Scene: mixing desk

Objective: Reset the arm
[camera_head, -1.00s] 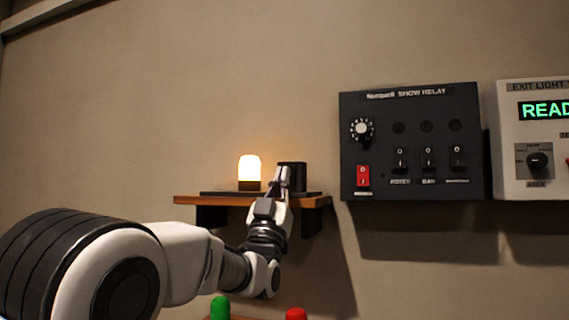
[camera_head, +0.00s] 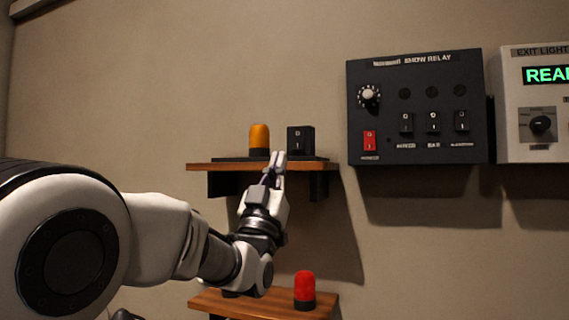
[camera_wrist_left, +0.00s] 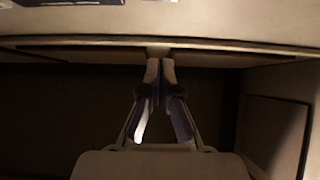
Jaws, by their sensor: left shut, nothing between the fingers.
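My left gripper (camera_head: 274,160) is shut and empty, its fingertips pointing up at the front edge of the upper wooden shelf (camera_head: 225,167). In the left wrist view its closed fingers (camera_wrist_left: 160,68) show with nothing between them. On that shelf stand an unlit amber lamp (camera_head: 259,137) and a black switch box (camera_head: 300,141) with a rocker. The fingertips overlap the shelf in the picture, just below and left of the switch box; whether they touch it I cannot tell. My right gripper is out of view.
A lower wooden shelf (camera_head: 262,303) holds a red lamp (camera_head: 304,288); my left arm covers part of this shelf. A dark Show Relay panel (camera_head: 415,105) and a white exit light panel (camera_head: 538,85) hang on the wall at right. The wall at upper left is bare.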

